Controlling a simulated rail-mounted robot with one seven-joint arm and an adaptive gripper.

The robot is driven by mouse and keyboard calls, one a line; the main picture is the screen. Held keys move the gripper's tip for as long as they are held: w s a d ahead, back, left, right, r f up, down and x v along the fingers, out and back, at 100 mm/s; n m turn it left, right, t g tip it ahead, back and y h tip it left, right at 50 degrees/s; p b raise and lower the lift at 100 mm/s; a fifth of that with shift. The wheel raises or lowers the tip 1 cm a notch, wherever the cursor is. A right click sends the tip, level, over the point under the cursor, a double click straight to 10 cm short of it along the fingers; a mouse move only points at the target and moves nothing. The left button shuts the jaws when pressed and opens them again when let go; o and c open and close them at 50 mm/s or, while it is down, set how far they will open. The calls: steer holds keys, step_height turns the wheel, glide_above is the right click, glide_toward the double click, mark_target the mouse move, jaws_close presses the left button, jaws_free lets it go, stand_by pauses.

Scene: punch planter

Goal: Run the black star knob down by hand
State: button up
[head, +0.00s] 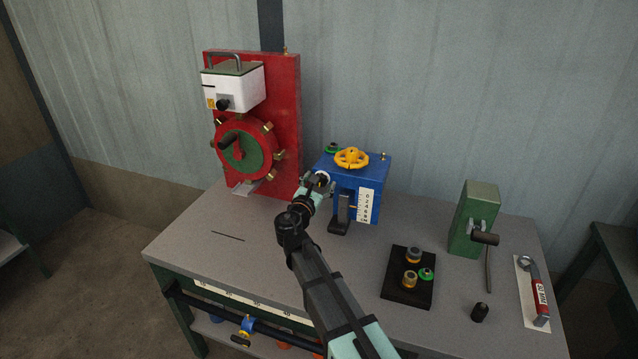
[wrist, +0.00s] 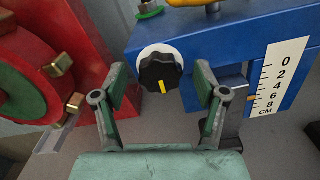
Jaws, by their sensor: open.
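A black lobed knob (wrist: 160,72) with a yellow mark pointing down sits on a white round dial plate (wrist: 143,55). It is on the left face of the blue box (head: 348,172), which also shows in the wrist view (wrist: 230,45). My gripper (wrist: 161,88) is open and empty, facing this knob. In the wrist view its fingers stand to either side of the knob, with gaps; I cannot tell how deep they reach. In the head view my gripper (head: 319,184) hides most of the knob.
The blue box has a yellow handwheel (head: 351,158) on top and a centimetre scale (head: 366,205) in front. A red machine (head: 285,130) stands close on the left. A black tray (head: 400,292), green crank box (head: 478,205) and red-handled tool (head: 540,298) are on the right.

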steer(key=c, duration=1.1)
steer(key=shift+c, duration=0.2)
steer(key=shift+f+b, duration=0.15)
steer(key=shift+b, duration=0.35)
steer(key=shift+m+b, duration=0.45)
steer(key=shift+m, duration=0.05)
steer(key=m+b, duration=0.2)
steer(key=b, duration=0.2)
steer(key=shift+f+m, duration=0.1)
steer(key=shift+m, duration=0.2)
steer(key=m+b, duration=0.2)
steer(key=b, duration=0.1)
steer(key=shift+r+m, duration=0.2)
steer(key=shift+m, duration=0.2)
